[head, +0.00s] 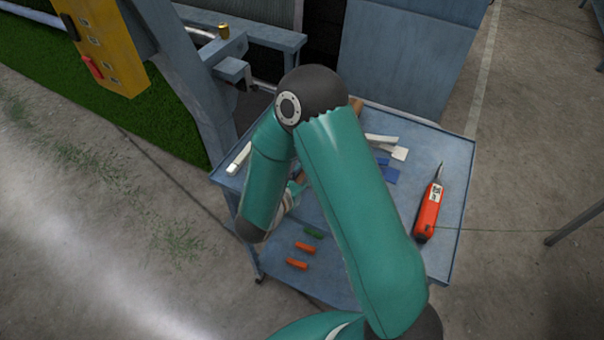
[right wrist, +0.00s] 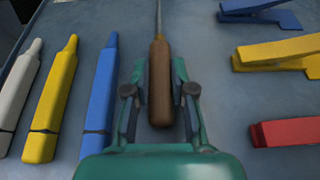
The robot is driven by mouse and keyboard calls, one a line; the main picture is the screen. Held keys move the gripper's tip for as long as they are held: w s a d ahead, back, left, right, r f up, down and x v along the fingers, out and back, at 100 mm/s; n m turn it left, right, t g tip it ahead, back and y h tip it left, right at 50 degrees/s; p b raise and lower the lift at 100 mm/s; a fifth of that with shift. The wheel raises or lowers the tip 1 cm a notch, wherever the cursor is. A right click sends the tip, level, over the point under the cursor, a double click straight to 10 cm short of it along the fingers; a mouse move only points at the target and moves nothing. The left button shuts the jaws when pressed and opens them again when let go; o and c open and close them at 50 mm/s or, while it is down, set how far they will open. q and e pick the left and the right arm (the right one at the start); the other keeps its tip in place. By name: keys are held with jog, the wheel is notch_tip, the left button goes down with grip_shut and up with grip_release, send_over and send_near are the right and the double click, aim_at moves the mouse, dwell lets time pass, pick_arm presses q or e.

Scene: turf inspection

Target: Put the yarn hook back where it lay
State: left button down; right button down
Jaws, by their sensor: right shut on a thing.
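The yarn hook (right wrist: 160,84) shows in the right wrist view as a brown wooden handle with a thin metal shaft pointing away. My right gripper (right wrist: 158,100) is shut on its handle, one finger on each side. The handle points straight ahead between the fingers, over the blue-grey cart top. I cannot tell whether the hook touches the surface. In the head view my right arm covers most of the gripper and the hook. The hook's far tip is out of the wrist view. My left gripper is not in view.
White, yellow and blue markers (right wrist: 98,100) lie left of the gripper. Blue, yellow and red clips (right wrist: 285,132) lie right. On the cart (head: 455,175) an orange-red tool (head: 428,210) lies at the right. Small green and orange pieces (head: 303,247) lie near the front.

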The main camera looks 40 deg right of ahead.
jog(key=c, duration=1)
grip_release()
jog(key=shift+f, duration=0.1)
jog(key=shift+r, duration=0.2)
jog(key=shift+a, duration=0.25)
jog(key=b+v, duration=0.1)
jog(key=v, duration=1)
jog(key=shift+s+a+r, duration=0.1)
jog(key=shift+s+a, duration=0.05)
jog(key=shift+a, duration=0.1)
